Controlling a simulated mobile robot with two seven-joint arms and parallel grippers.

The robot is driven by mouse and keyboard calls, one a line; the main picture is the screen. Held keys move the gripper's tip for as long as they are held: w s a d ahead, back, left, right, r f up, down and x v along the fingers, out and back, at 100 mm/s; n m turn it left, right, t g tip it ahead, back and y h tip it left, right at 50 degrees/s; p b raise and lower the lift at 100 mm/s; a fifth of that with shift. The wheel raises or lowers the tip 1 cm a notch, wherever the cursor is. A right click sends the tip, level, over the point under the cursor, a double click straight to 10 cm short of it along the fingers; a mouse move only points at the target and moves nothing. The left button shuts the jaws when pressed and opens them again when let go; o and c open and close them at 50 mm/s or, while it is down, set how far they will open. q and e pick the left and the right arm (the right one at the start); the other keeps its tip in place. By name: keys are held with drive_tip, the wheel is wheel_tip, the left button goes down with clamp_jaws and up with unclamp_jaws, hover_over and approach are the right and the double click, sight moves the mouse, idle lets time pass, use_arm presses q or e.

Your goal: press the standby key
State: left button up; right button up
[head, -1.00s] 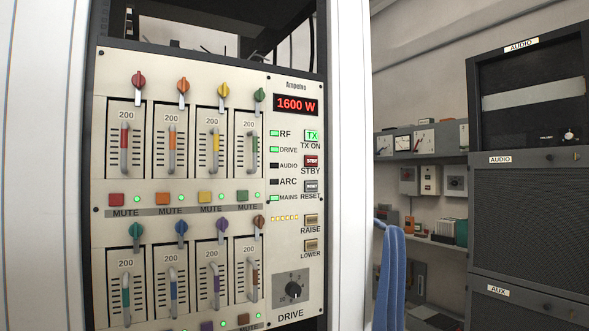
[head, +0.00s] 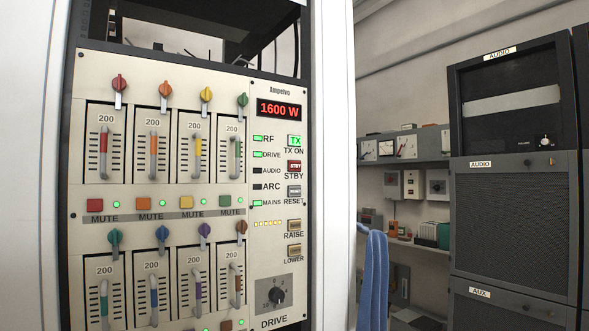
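The standby key (head: 294,167) is a small dark red button with STBY printed below it. It sits on the right-hand strip of the cream transmitter panel (head: 262,216), in the head view. The green TX ON key (head: 294,141) is lit just above it, and the grey RESET key (head: 294,191) is just below. Neither of my grippers shows in the view, and nothing covers the key.
Fader modules with coloured knobs and MUTE buttons (head: 97,205) fill the panel's left. A white rack post (head: 333,170) stands right of the panel. Beyond it are a blue cloth (head: 373,281), shelves of meters (head: 399,147) and a dark AUDIO rack (head: 513,215).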

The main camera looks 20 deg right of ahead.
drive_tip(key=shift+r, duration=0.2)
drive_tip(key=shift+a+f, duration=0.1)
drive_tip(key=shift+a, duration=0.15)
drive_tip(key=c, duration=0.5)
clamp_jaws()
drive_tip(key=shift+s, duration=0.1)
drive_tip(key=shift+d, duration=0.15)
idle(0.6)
